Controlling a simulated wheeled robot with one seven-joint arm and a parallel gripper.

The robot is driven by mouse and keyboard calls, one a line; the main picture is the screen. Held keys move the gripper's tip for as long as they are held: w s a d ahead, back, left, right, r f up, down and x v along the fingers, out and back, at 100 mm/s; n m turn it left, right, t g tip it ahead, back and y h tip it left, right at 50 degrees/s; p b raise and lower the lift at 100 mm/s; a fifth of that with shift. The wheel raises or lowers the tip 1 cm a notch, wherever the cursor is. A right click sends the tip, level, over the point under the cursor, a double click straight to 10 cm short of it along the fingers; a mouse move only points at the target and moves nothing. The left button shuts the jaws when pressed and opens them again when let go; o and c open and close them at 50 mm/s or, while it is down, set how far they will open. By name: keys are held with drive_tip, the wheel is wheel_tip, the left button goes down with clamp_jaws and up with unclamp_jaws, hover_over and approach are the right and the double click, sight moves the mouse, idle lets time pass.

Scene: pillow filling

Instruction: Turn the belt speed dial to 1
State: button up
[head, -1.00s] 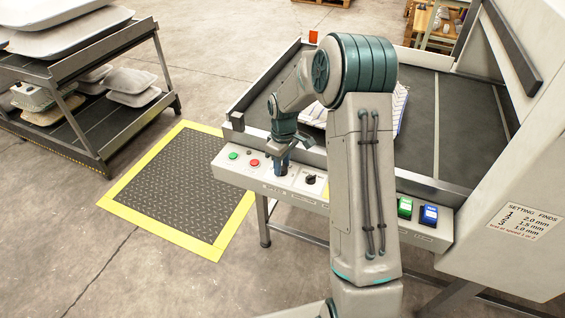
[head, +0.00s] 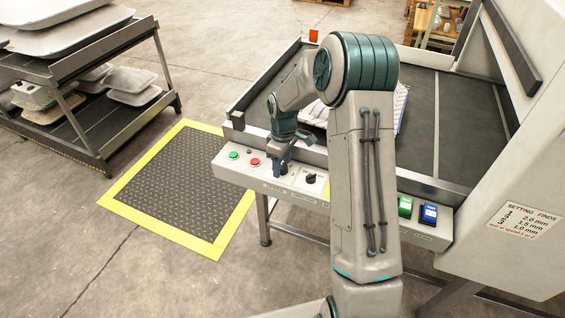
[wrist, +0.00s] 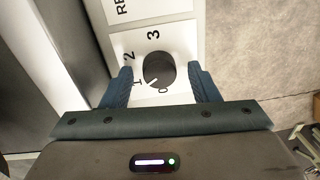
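The dial (wrist: 158,70) is a round black knob with a white pointer line on a white plate marked 0, 1, 2 and 3, in the wrist view. Its pointer aims to the lower left, close to the 1 and on the side towards the 0. My gripper (wrist: 162,86) is open, with one blue finger on each side of the knob. Gaps show between the fingers and the knob. In the head view my gripper (head: 283,168) is low over the control panel (head: 262,187) and hides the part beneath it.
A green button (head: 233,155) and a red button (head: 254,162) lie left of my gripper. Another black knob (head: 311,178) is close on its right. Green (head: 405,207) and blue (head: 429,214) switches are further right. A sign (head: 523,217) lists settings.

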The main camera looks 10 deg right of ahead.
sight(283, 164)
wheel_tip(283, 164, up, 14)
drive_tip(key=p, duration=0.1)
drive_tip(key=shift+w+d, duration=0.3)
drive_tip(key=shift+f, duration=0.1)
idle(0.4)
drive_tip(key=s+r+m+t+h+p, duration=0.1)
drive_tip(key=s+r+m+p, duration=0.3)
drive_tip(key=s+r, duration=0.8)
drive_tip(key=s+r+m+t+p, duration=0.1)
drive_tip(key=s+m, duration=0.5)
drive_tip(key=s, duration=1)
drive_tip(key=shift+s+a+r+t+y+p, duration=0.3)
drive_tip(key=shift+t+p, duration=0.3)
drive_tip(key=shift+p, duration=0.3)
